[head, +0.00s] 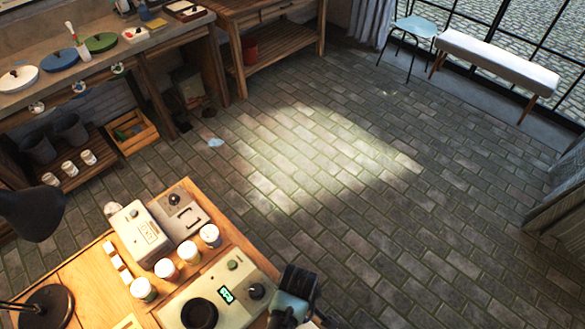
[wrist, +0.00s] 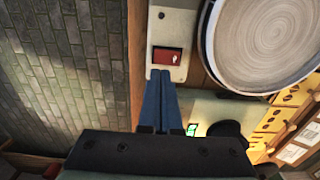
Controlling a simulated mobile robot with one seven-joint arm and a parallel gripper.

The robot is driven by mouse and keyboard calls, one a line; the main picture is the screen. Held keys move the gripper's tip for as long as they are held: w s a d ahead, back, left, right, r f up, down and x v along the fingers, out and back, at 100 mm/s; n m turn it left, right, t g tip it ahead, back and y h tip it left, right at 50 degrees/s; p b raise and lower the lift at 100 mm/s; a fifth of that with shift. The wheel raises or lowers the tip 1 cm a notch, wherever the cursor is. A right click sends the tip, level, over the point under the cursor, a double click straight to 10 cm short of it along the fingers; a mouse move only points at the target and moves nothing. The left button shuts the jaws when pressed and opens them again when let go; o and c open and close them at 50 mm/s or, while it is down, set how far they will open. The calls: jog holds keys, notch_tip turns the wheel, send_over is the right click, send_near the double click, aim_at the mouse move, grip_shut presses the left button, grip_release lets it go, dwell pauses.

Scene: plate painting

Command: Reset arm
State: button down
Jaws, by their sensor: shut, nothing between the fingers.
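My gripper (wrist: 166,78) shows in the wrist view with its two blue fingers side by side, shut and empty. The fingers point toward a pale panel with a red switch (wrist: 168,56), and overlap it in the picture; I cannot tell whether they touch it. A large round turntable-like disc (wrist: 262,40) is to the right of the fingers. In the head view a dark and teal part of my arm (head: 294,293) is at the bottom, beside the wooden table's right edge; the fingertips are not clear there.
The wooden table (head: 75,270) holds a control box with a green display (head: 226,295), several white-lidded jars (head: 190,252), a pale device (head: 140,234) and a black lamp (head: 32,212). A workbench with coloured lidded dishes (head: 100,42) stands at the back left. The brick floor (head: 310,150) is largely clear.

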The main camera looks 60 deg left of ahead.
jog(key=shift+r, duration=0.2)
dwell(0.5)
jog(key=w+a+r+m+t+y+b, duration=0.1)
jog(key=w+r+m+t, duration=0.15)
jog(key=w+r, duration=0.55)
jog(key=w+a+r+m+t+y+b, duration=0.1)
jog(key=w+a+r+m+t+y, duration=0.15)
jog(key=w+r, duration=0.55)
jog(key=w+d+r+m+t+b, duration=0.1)
jog(key=w+d+r+m+t, duration=0.25)
jog(key=w+r, duration=0.5)
jog(key=w+d+r+m+t+b, duration=0.15)
jog(key=w+r+t, duration=0.35)
jog(key=r, duration=0.6)
jog(key=s+d+r+m+t+b, duration=0.1)
jog(key=d+r+m+t, duration=0.3)
jog(key=r, duration=0.8)
jog(key=s+d+r+m+t, duration=0.15)
jog(key=d+r+t, duration=0.35)
jog(key=r, duration=0.7)
jog(key=s+d+r+m+t+h, duration=0.1)
jog(key=s+d+r+m+t, duration=0.1)
jog(key=s+r, duration=0.4)
jog(key=s+d+r+m+t+h+b, duration=0.1)
jog(key=s+d+r+m+t+h, duration=0.1)
jog(key=s+d+r, duration=0.3)
notch_tip(320, 180, up, 4)
jog(key=shift+s+d+m+t, duration=0.3)
jog(key=shift+s+m+t, duration=0.2)
jog(key=shift+s, duration=0.2)
